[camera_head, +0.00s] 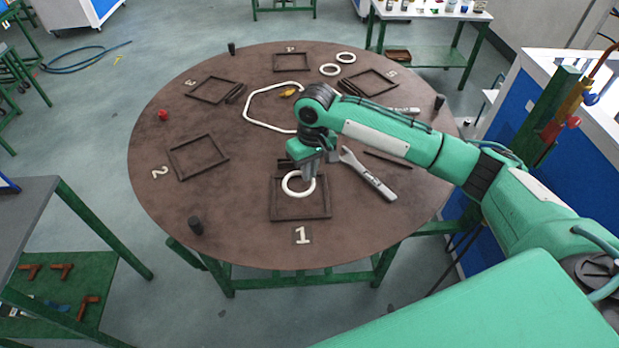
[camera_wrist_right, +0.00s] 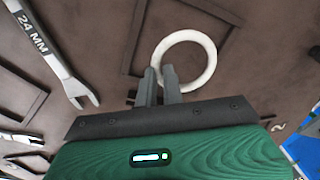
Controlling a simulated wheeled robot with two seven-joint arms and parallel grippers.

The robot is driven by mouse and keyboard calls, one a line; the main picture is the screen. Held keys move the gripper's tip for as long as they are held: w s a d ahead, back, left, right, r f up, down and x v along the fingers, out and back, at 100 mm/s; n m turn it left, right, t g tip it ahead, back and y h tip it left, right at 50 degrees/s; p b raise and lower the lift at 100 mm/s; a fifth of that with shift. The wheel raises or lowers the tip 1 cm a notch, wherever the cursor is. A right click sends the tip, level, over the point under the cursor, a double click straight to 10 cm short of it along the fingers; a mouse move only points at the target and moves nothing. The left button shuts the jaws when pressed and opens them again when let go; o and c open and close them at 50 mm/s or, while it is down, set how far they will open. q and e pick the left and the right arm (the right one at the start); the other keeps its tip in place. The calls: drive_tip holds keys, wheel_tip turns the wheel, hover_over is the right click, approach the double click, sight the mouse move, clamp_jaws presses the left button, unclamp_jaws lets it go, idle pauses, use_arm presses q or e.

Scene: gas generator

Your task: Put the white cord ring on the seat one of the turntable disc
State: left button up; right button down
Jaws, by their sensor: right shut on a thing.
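The white cord ring (camera_head: 298,184) is at the frame of seat one (camera_head: 301,215) on the brown turntable disc (camera_head: 240,235), above the white number 1. My right gripper (camera_head: 308,178) is shut on the ring's far edge. In the right wrist view the two fingertips (camera_wrist_right: 160,76) pinch the ring (camera_wrist_right: 208,60) at its near left side. My left gripper is not in view.
A wrench (camera_head: 368,174) lies just right of seat one. A white cord outline (camera_head: 250,108) lies near the disc's middle, and two more white rings (camera_head: 330,70) lie at the back. A black peg (camera_head: 195,225) stands at the front left edge.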

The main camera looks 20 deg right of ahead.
wheel_tip(320, 180, down, 3)
drive_tip(key=shift+f+p, duration=0.15)
drive_tip(key=shift+p, duration=0.25)
drive_tip(key=shift+f, duration=0.6)
drive_tip(key=c, duration=1.5)
unclamp_jaws()
drive_tip(key=shift+c, duration=0.2)
use_arm(q)
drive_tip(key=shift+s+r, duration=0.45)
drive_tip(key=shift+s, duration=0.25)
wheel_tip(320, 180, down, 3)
drive_tip(key=b, duration=0.3)
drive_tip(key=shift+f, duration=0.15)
use_arm(e)
wheel_tip(320, 180, up, 12)
drive_tip(key=shift+d, duration=0.4)
drive_tip(key=shift+w, duration=0.1)
